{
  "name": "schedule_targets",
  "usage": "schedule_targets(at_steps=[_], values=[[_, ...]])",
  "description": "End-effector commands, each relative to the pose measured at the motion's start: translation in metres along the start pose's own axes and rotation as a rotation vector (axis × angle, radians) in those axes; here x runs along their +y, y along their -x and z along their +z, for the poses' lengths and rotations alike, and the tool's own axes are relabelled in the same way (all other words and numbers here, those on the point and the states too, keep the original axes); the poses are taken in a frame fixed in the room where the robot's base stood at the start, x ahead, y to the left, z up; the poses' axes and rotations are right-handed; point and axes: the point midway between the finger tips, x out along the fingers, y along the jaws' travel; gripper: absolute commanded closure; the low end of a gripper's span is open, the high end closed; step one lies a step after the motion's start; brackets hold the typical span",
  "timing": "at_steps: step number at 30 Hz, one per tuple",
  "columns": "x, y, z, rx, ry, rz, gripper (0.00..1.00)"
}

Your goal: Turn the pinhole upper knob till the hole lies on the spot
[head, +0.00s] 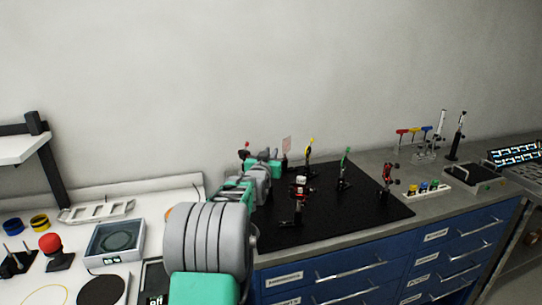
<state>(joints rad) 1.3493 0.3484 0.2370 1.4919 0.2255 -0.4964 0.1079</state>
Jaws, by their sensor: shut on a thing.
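My gripper (276,164) is at the back left of the black optical board (362,214), small and partly hidden by my own arm. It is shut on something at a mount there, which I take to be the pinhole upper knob. The knob itself, the hole and the light spot are too small or hidden to make out.
A dark post mount (299,200) stands nearer my arm. A white tray (428,188) with coloured pieces lies right of the board.

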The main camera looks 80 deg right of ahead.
Motion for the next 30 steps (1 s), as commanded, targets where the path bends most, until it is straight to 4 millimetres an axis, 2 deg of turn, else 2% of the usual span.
schedule_targets(at_steps=[8,9,16,25,30], values=[[-0.001,0.0,0.001,-0.002,0.0,-0.001,1.0],[-0.001,0.0,0.001,-0.002,0.0,-0.001,0.82],[-0.001,0.0,0.001,-0.001,0.0,0.0,0.63],[-0.001,0.003,0.001,-0.001,0.0,0.0,0.62],[-0.001,0.027,0.001,0.002,0.0,-0.001,0.62]])
